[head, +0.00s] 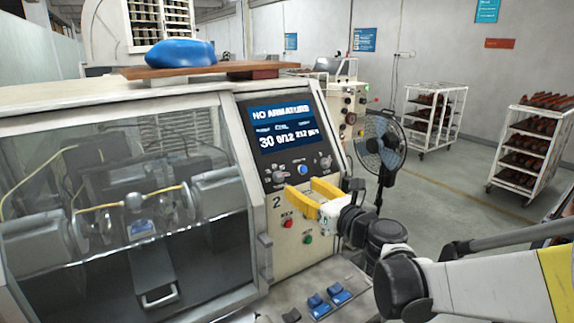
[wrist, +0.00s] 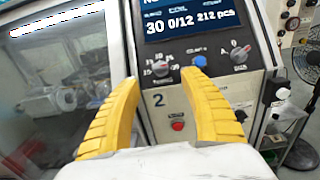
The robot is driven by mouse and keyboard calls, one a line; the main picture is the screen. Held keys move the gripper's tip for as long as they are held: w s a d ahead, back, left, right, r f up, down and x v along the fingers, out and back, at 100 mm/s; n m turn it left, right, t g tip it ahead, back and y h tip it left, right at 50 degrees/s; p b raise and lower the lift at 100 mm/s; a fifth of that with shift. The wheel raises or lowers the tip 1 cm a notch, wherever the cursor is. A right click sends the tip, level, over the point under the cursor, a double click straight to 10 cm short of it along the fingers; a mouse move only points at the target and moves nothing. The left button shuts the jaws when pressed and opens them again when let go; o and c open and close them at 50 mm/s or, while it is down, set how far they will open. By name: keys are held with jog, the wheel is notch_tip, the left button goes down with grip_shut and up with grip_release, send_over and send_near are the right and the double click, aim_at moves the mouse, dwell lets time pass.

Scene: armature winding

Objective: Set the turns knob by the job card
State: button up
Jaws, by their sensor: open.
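The turns knob appears to be the left grey knob (head: 279,174) on the machine's control panel, below the screen. In the wrist view this knob (wrist: 163,67) has number marks around it, one reading 15; its pointer setting is too small to tell. The screen (head: 283,128) reads "NO ARMATURE" and "30 0/12 212 pcs". My gripper (head: 302,187) has yellow fingers and is open and empty, just in front of the panel below the knobs. In the wrist view the knob shows between the fingertips (wrist: 160,77), apart from both. I cannot make out a job card.
A blue button (head: 302,169) and a second knob (head: 325,162) sit right of the turns knob. A red button (head: 287,220) and a green button (head: 308,239) are below. The clear guard (head: 120,180) is left; a fan (head: 380,145) stands right.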

aim_at(281, 174)
jog(key=x, duration=1)
jog(key=shift+w+a+f, duration=0.1)
jog(key=shift+w+a, duration=0.15)
jog(key=shift+a, duration=0.05)
grip_shut()
